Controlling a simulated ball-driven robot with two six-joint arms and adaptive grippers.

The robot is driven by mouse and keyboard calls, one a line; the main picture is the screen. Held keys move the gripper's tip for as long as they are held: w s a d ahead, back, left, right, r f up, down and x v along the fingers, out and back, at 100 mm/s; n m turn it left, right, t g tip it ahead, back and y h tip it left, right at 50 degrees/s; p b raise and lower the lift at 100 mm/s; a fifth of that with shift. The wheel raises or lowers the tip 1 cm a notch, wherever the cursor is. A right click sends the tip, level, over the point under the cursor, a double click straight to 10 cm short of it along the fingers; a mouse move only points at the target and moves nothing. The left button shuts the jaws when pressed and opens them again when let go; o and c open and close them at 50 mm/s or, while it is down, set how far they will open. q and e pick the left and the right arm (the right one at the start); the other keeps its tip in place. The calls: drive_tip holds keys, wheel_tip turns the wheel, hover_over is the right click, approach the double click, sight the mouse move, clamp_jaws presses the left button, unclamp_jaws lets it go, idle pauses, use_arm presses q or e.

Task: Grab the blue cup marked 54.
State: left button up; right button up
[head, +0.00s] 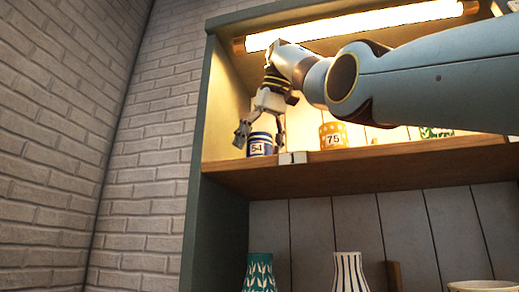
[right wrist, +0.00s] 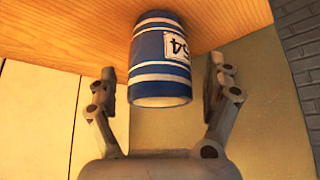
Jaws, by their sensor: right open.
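The blue cup marked 54 (head: 259,145) has white bands and stands at the left end of the lit upper shelf. My right gripper (head: 262,136) is open and reaches down from above, with one finger on each side of the cup. In the right wrist view the cup (right wrist: 160,62) sits between the two open fingers (right wrist: 160,88), with a visible gap on both sides. Its label shows upside down there. My left gripper is not in view.
A yellow cup marked 75 (head: 333,135) stands right of the blue cup. A green-patterned cup (head: 436,132) is farther right, partly hidden by my right arm. A tag marked 1 (head: 292,158) is on the shelf edge (head: 400,154). Vases (head: 348,272) stand below.

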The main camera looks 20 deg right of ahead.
drive_tip(key=shift+w+f, duration=0.2)
drive_tip(key=shift+f, duration=0.05)
drive_tip(key=shift+c, duration=0.4)
drive_tip(key=c, duration=1.3)
drive_tip(key=shift+s+r, duration=0.1)
drive_tip(key=shift+r, duration=0.25)
drive_tip(key=shift+r, duration=0.4)
